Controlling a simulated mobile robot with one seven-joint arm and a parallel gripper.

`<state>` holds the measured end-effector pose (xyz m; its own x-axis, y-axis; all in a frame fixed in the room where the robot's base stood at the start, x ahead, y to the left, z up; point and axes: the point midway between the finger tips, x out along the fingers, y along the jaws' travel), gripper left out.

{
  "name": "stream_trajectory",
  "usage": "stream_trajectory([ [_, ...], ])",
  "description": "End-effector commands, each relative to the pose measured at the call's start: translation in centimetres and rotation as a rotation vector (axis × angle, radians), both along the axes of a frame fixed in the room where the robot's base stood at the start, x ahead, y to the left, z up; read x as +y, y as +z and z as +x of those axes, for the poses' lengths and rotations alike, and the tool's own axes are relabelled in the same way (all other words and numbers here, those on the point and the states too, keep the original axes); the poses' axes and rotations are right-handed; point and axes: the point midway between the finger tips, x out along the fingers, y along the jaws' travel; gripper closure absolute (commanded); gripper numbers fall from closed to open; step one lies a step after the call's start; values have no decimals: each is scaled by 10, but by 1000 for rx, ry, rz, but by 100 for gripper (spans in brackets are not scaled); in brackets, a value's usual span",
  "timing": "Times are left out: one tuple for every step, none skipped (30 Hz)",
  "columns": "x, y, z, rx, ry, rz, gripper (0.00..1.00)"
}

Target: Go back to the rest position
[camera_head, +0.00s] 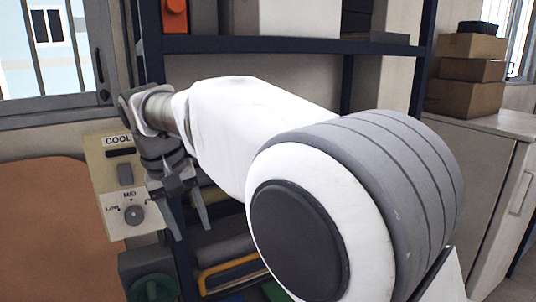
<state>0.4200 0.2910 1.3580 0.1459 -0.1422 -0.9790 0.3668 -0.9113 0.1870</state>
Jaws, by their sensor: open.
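My arm stretches from the lower right toward the left and covers much of the view. My gripper (187,212) is at its far end, pointing down, with its fingers apart and nothing seen between them. It is just in front of the right side of a beige control panel (112,170). The panel has the word COOL, a switch (125,174) and a dial (133,214) marked LOW and MID. My gripper and wrist hide part of the panel's right side. I cannot tell whether the gripper touches the panel.
A dark blue shelf rack (347,85) stands behind my arm, with tools and bins low down. Cardboard boxes (470,75) sit on a grey cabinet (505,160) at the right. An orange-brown rounded surface (45,230) is at the left, below a window (50,60).

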Motion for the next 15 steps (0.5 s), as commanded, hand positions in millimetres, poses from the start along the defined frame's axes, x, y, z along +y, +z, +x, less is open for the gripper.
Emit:
stream_trajectory([
  [-24, 6, -1, -10, -21, 23, 44],
  [-36, 8, -2, -15, -29, 36, 44],
  [-52, 10, -5, -21, -41, 53, 44],
  [-64, 11, -7, -27, -50, 64, 44],
  [-75, 13, -9, -35, -59, 75, 44],
  [-90, 14, -13, -44, -71, 91, 44],
  [-102, 15, -17, -51, -80, 101, 44],
  [-112, 15, -20, -59, -90, 113, 44],
  [-127, 15, -26, -70, -102, 126, 44],
  [-137, 15, -30, -79, -110, 137, 44],
  [-147, 14, -35, -89, -121, 147, 44],
  [-160, 12, -42, -101, -132, 159, 44],
  [-169, 11, -47, -112, -143, 168, 44],
  [-178, 10, -53, -122, -152, 178, 44],
  [-190, 7, -61, -137, -164, 187, 44],
])
